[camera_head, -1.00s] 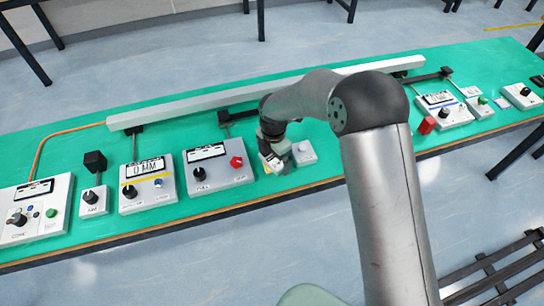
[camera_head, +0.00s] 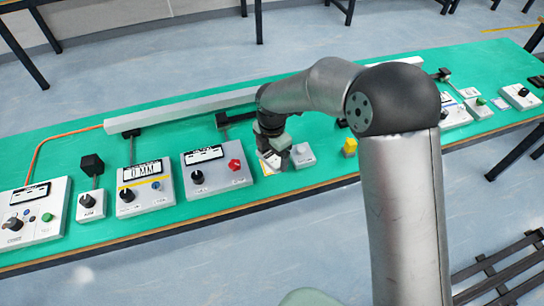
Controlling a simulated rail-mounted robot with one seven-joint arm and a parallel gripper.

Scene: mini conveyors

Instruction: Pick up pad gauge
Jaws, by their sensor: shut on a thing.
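My gripper (camera_head: 271,158) is low over the front part of the green bench, between the grey control box with a red knob and a small grey box with a button. It points down and is shut on a small pale thing at its fingertips, which I take to be the pad gauge. The fingers and the wrist hide most of it, so its shape and whether it touches the bench cannot be made out. A yellowish-white patch shows just below the fingers.
The grey control box (camera_head: 218,170) stands close left of my gripper, and the small grey button box (camera_head: 302,155) close right. A white rail (camera_head: 180,109) runs along the back. My arm hides part of the bench's right side.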

